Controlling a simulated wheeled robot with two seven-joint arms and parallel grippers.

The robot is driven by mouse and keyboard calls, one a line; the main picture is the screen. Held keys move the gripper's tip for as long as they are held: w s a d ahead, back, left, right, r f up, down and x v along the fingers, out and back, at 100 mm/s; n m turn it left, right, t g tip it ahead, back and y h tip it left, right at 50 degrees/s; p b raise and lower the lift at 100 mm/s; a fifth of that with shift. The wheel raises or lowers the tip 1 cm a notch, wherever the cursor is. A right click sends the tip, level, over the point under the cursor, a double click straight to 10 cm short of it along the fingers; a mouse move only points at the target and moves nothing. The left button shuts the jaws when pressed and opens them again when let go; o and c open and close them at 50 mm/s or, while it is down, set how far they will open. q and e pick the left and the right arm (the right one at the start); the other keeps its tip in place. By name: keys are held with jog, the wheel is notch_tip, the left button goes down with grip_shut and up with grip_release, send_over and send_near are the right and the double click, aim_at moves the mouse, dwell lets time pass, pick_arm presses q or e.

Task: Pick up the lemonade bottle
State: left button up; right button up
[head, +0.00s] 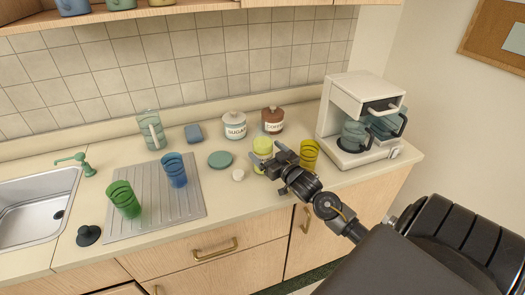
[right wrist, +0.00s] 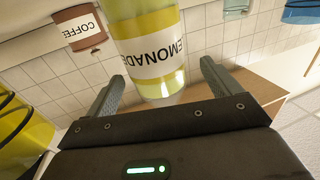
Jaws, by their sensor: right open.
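The lemonade bottle (head: 263,145) stands on the counter, pale green and yellow with a white label. In the right wrist view the lemonade bottle (right wrist: 152,48) appears large, its label reading LEMONADE upside down. My right gripper (head: 266,161) is open at the bottle's near right side. In the right wrist view the fingers of my right gripper (right wrist: 162,72) are apart, with the bottle's lower end in line with the gap between them. I cannot tell whether either finger touches it. My left gripper is not in view.
A yellow glass (head: 309,154) stands close right of the gripper, with the coffee maker (head: 358,120) beyond. Sugar (head: 234,126) and coffee (head: 272,120) jars stand behind. A small white item (head: 238,175) and green disc (head: 220,159) lie left of the bottle.

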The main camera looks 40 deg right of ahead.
jog(key=shift+w+d+r, duration=0.1)
jog(key=shift+w+r, duration=0.15)
jog(key=shift+w, duration=0.1)
jog(key=w, duration=0.1)
jog(key=w+p, duration=0.2)
jog(key=shift+w+d+f, duration=0.15)
jog(key=shift+w+d, duration=0.15)
jog(key=shift+w, duration=0.1)
jog(key=shift+w+f, duration=0.1)
jog(key=shift+w, duration=0.25)
jog(key=shift+s, duration=0.1)
jog(key=c, duration=1.5)
